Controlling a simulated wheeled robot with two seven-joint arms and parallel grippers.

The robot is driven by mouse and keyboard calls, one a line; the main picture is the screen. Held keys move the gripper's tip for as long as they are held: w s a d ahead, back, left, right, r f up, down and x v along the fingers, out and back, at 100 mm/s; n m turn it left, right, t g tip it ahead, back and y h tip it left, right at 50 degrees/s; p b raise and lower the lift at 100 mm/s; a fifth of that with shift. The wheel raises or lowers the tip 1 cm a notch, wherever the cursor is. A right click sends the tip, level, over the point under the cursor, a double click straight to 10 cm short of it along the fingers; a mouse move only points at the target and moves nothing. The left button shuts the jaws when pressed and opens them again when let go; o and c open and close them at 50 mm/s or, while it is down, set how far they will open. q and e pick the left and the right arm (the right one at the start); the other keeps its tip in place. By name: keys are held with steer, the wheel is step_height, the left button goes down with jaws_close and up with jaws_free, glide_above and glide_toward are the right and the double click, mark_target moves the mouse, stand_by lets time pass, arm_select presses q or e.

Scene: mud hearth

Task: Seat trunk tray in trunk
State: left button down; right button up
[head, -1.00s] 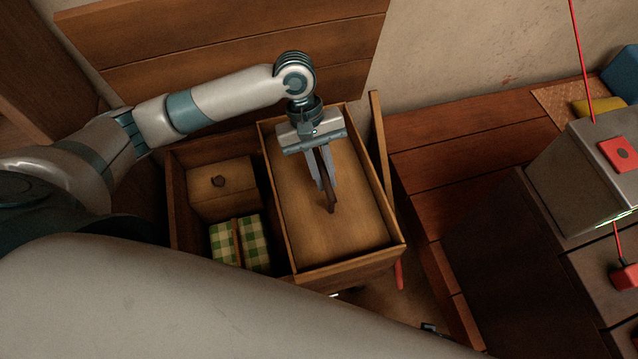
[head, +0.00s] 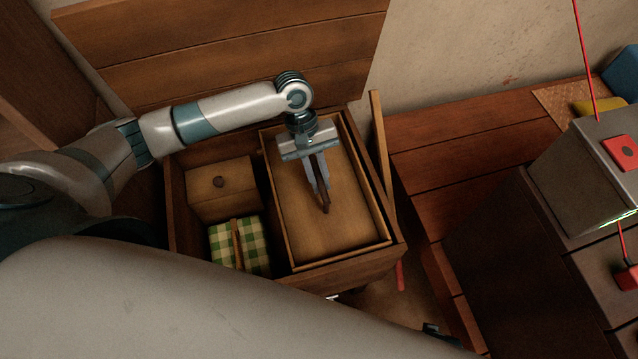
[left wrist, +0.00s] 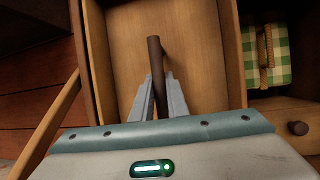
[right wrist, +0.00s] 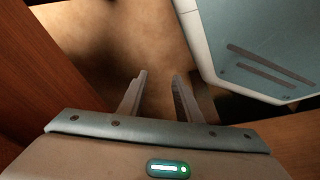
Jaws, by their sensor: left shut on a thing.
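The trunk tray (head: 350,225) is a shallow wooden tray with a thin rim and a dark bar handle (left wrist: 154,52). It sits within the right part of the open wooden trunk (head: 345,276), its rim about level with or a little below the trunk's rim. My left gripper (head: 322,200) is shut on the tray's handle, above the tray floor. The left wrist view shows the tray (left wrist: 200,50) with the fingers on either side of the handle. My right gripper (right wrist: 156,90) is open and empty over the floor, away from the trunk.
In the trunk's left part are a wooden box (head: 222,188) with a round knob and a green-checked bundle (head: 238,245). The raised lid (head: 220,45) stands behind. A thin upright wooden strip (head: 382,150) rises at the trunk's right. A wooden bench (head: 470,150) lies further right.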

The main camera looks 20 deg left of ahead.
arm_select(q)
steer(key=shift+f, duration=1.5)
steer(key=shift+w+a+f, duration=0.1)
steer(key=shift+w+f, duration=0.05)
steer(key=shift+f, duration=0.1)
arm_select(e)
steer(key=shift+w+r, duration=0.55)
steer(key=shift+w, duration=0.15)
steer(key=shift+s+f, duration=0.1)
steer(key=shift+s, duration=0.15)
arm_select(q)
steer(key=c, duration=1.7)
jaws_free()
steer(key=shift+c, duration=0.2)
arm_select(e)
steer(key=shift+s+f, duration=0.25)
steer(key=shift+f, duration=0.05)
